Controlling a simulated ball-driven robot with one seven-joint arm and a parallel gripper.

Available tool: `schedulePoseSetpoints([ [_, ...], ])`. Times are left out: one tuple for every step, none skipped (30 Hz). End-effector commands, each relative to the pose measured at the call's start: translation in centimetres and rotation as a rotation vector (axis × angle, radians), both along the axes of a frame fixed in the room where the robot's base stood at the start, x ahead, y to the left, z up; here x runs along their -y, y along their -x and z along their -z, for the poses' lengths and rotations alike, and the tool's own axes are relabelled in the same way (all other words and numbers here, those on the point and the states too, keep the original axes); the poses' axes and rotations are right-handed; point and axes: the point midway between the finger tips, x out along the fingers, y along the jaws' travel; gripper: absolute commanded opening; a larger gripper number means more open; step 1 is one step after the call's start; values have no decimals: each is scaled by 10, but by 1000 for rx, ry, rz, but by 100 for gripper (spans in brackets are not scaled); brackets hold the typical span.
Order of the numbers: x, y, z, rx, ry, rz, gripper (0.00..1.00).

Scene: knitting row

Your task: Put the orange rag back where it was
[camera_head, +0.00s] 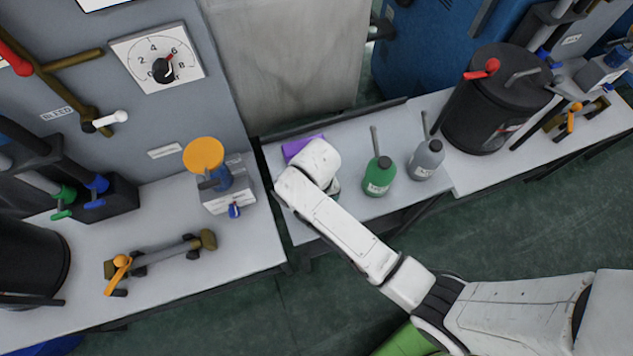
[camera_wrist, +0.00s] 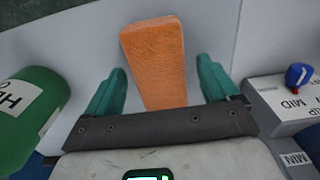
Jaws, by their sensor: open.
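The orange rag (camera_wrist: 155,60) lies on the light grey bench top in the wrist view, a flat, slightly textured rectangular piece. My gripper (camera_wrist: 162,72) is open, with one teal finger on each side of the rag and visible gaps between. The rag's near end is hidden behind the dark gripper bar. I cannot tell whether the fingers are level with the rag or above it. In the head view my white arm reaches over the middle bench (camera_head: 352,203) and hides the rag and the fingertips.
A green bottle (camera_wrist: 25,115) stands left of my gripper; in the head view a green bottle (camera_head: 378,176) and grey bottle (camera_head: 426,160) are right of my arm. A purple object (camera_head: 300,147) lies behind my wrist. A labelled white block (camera_wrist: 287,100) with a blue knob is close on the right.

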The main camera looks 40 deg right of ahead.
Motion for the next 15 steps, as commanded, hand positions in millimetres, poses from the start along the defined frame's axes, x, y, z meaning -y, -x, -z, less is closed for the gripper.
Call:
schedulePoseSetpoints([
  [0, -1, -7, 2, 0, 0, 88],
  [0, -1, -12, 4, -1, 0, 88],
  [0, -1, -18, 3, 0, 0, 88],
  [0, -1, -25, 4, -1, 0, 88],
  [0, -1, -31, 4, -1, 0, 88],
  [0, -1, -39, 4, -1, 0, 88],
  [0, -1, -46, 6, -1, 0, 88],
  [0, -1, -52, 4, -1, 0, 88],
  [0, -1, -60, 4, -1, 0, 88],
  [0, -1, -66, 4, -1, 0, 88],
  [0, -1, -72, 3, -1, 0, 88],
  [0, -1, -80, 3, -1, 0, 88],
  [0, -1, -85, 3, -1, 0, 88],
  [0, -1, -89, 3, -1, 0, 88],
  [0, -1, -95, 3, -1, 0, 88],
])
